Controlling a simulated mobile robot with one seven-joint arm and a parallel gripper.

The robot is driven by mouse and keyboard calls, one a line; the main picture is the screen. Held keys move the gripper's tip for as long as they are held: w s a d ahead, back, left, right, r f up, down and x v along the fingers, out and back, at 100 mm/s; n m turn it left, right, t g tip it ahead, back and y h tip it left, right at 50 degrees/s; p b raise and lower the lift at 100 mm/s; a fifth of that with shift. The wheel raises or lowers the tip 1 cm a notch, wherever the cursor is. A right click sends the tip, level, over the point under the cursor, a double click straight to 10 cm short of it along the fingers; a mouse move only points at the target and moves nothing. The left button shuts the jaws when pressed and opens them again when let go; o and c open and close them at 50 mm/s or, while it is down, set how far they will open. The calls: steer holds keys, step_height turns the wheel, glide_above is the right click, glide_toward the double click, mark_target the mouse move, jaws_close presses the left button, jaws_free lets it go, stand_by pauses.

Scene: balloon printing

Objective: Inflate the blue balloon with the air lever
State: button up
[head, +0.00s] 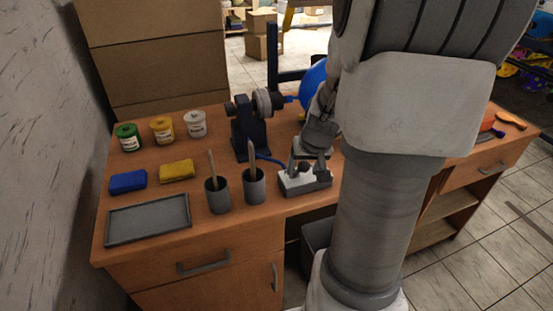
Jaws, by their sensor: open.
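The blue balloon (314,84) is on the nozzle at the right side of the dark inflating machine (247,135). It looks round and swollen, and my arm hides its right part. The air lever (306,180) is a light grey base with a dark knob on the table, right of the cups. A blue hose (268,159) runs from the machine towards it. My gripper (311,160) is open, pointing down directly over or around the lever's upper part. I cannot tell whether its fingers touch the lever.
The wooden table (147,193) holds green, yellow and white jars (162,130), blue and yellow blocks (177,171), a grey tray (148,221) and two cups with tools (217,195). Orange items (510,120) lie at the right end. Cardboard boxes (155,60) stand behind.

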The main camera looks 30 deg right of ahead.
steer(key=shift+b+x, duration=0.4)
steer(key=shift+x, duration=0.85)
jaws_close()
stand_by(0.5)
